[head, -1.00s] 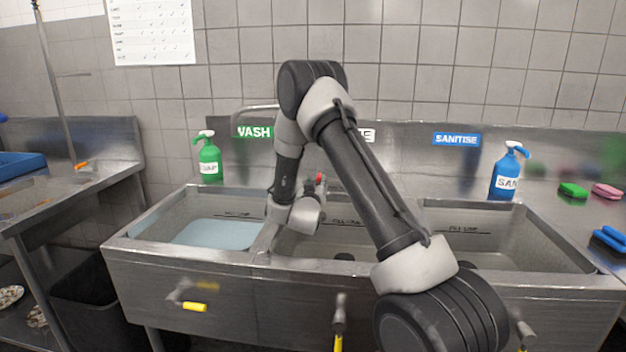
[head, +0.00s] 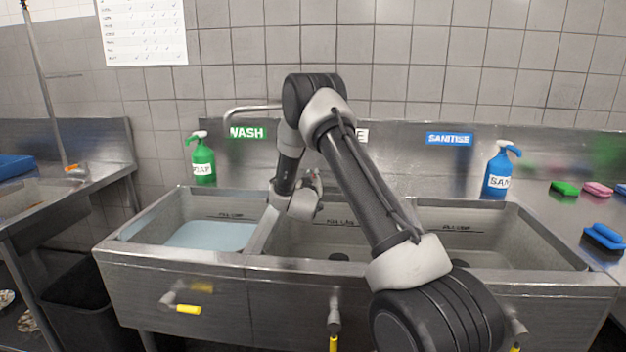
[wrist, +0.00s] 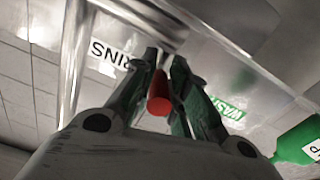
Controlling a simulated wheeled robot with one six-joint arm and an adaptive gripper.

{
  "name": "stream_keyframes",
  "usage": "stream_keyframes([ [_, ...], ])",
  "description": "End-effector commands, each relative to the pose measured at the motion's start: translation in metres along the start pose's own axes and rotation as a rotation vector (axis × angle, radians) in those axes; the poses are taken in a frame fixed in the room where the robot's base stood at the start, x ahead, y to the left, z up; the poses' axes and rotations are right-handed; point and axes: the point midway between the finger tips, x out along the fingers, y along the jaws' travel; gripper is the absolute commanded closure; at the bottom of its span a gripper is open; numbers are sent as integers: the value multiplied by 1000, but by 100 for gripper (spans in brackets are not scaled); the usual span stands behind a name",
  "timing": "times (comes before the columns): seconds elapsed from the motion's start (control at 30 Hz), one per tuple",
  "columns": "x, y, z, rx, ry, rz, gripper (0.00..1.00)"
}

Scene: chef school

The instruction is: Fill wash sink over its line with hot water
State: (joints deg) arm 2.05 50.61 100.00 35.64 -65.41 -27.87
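The wash sink (head: 150,222) is the left basin, under the green WASH sign (head: 247,132). Pale blue water (head: 212,236) lies in it, below the dark fill line mark (head: 229,216) on its back wall. A curved metal spout (head: 250,108) is at the back wall above this basin. My gripper (wrist: 162,70) is by the back wall near the divider between the left and middle basins. In the wrist view a red tap handle (wrist: 158,95) sits between its nearly closed fingers and seems to fill the gap.
The middle and right basins look empty. A green soap bottle (head: 203,160) stands at the back left, a blue sanitiser bottle (head: 497,170) at the back right. Yellow-handled drain levers (head: 188,309) stick out in front. Sponges (head: 565,188) and a blue brush (head: 603,238) lie on the right.

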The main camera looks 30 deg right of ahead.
Motion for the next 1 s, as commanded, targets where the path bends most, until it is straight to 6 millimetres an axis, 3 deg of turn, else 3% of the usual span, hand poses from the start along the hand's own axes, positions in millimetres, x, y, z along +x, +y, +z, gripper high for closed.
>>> stream_keyframes([
  [0.27, 0, -1, -1, 1, 0, 11, 100],
  [0.7, 4, -20, -4, 2, -60, 317, 100],
  [1.0, 3, -20, -2, 0, -72, 344, 100],
])
